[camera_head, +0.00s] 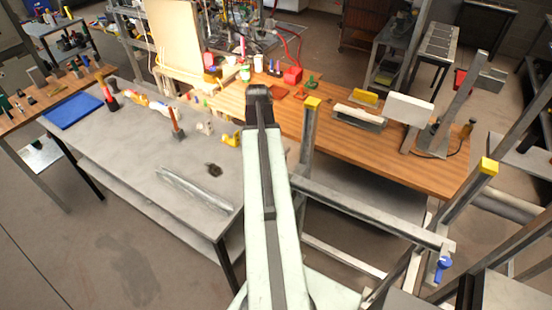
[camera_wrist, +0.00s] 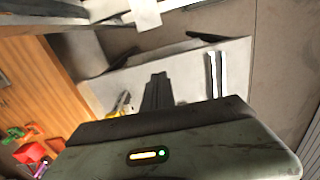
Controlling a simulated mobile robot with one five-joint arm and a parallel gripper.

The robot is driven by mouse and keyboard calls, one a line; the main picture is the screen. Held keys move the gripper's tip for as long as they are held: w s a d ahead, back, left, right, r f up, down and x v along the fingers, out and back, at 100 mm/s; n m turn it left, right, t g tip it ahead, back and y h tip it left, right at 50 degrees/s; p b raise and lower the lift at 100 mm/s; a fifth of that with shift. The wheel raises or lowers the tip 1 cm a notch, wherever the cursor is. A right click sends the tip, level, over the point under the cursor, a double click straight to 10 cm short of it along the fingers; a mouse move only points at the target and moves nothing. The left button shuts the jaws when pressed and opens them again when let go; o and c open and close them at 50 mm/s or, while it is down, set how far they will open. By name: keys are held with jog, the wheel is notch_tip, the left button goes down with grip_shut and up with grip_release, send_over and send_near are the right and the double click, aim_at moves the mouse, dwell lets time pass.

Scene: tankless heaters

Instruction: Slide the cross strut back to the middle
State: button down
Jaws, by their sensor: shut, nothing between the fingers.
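The cross strut appears to be the grey metal bar (camera_head: 370,212) that runs between posts of a metal frame at the right of the head view. A blue knob (camera_head: 443,266) sits near its right end. Yellow caps top the near post (camera_head: 311,130) and a slanted bar at right. My arm rises through the middle of the head view, left of the frame, and is apart from the strut. My gripper (camera_wrist: 157,90) shows in the wrist view with its dark fingers together and empty, over the grey table. I cannot make out the strut in the wrist view.
A grey table (camera_head: 130,150) with a metal piece (camera_head: 195,190) and small tools stands at left. A wooden bench (camera_head: 350,135) with a white block (camera_head: 405,108) lies behind the frame. Slanted metal bars crowd the right side. Floor is open at lower left.

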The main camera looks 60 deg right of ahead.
notch_tip(320, 180, down, 11)
jog(key=s+d+b, duration=0.2)
jog(key=b, duration=0.9)
jog(key=s, duration=0.1)
jog(key=s+r, duration=0.1)
jog(key=s+p, duration=0.1)
jog(key=shift+s+a+r, duration=0.25)
jog(key=shift+a, duration=0.1)
jog(key=shift+s, duration=0.1)
jog(key=shift+s, duration=1.2)
jog(key=shift+w, duration=0.15)
